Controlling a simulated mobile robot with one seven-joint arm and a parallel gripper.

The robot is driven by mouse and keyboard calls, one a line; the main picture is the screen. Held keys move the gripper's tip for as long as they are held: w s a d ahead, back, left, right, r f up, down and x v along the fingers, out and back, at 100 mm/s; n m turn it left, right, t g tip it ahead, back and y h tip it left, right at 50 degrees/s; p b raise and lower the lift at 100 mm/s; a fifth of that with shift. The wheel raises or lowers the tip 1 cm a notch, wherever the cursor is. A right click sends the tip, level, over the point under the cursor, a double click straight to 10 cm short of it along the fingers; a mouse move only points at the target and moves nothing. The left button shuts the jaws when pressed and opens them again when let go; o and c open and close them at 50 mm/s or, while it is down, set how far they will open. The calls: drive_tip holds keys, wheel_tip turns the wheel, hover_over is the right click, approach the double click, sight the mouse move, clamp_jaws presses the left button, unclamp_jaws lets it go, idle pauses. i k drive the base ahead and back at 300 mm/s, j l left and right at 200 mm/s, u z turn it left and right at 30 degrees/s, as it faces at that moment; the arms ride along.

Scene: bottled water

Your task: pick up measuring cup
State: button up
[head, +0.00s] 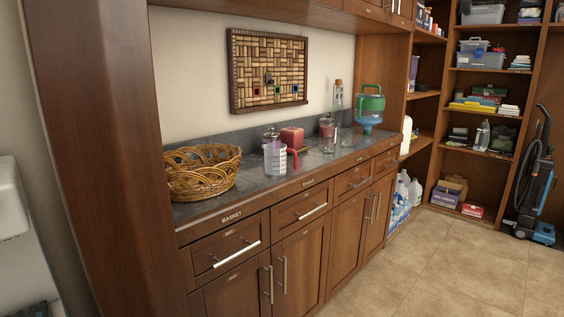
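A clear measuring cup (275,159) with a red handle on its right side stands upright on the dark countertop (208,208), near the front edge. It is a little left of the picture's middle in the head view. A lidded object (270,136) shows just behind and above it; I cannot tell whether the two touch. My gripper is not in view.
A wicker basket (203,181) stands left of the cup. A red candle-like block (291,137), a tall corked bottle (338,101) and a green-and-blue container (369,107) stand to the right. Cabinets with bar handles (237,254) lie below. The tiled floor (430,265) is clear in front.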

sight(275, 154)
drive_tip(key=i+l+u, duration=0.1)
drive_tip(key=i+l, duration=0.2)
drive_tip(key=i+l+u, duration=0.15)
drive_tip(key=l, duration=0.4)
drive_tip(key=i+l+u, duration=0.1)
drive_tip(key=i+l, duration=0.25)
drive_tip(key=i+l+u, duration=0.15)
drive_tip(key=l, duration=0.4)
drive_tip(key=i+l+u, duration=0.1)
drive_tip(key=i+l, duration=0.15)
drive_tip(key=l, duration=0.25)
drive_tip(key=i+l+u, duration=0.1)
drive_tip(key=l, duration=0.4)
drive_tip(key=i+l+u, duration=0.15)
drive_tip(key=l, duration=0.4)
drive_tip(key=i+l+u, duration=0.1)
drive_tip(key=l, duration=0.45)
drive_tip(key=i, duration=0.15)
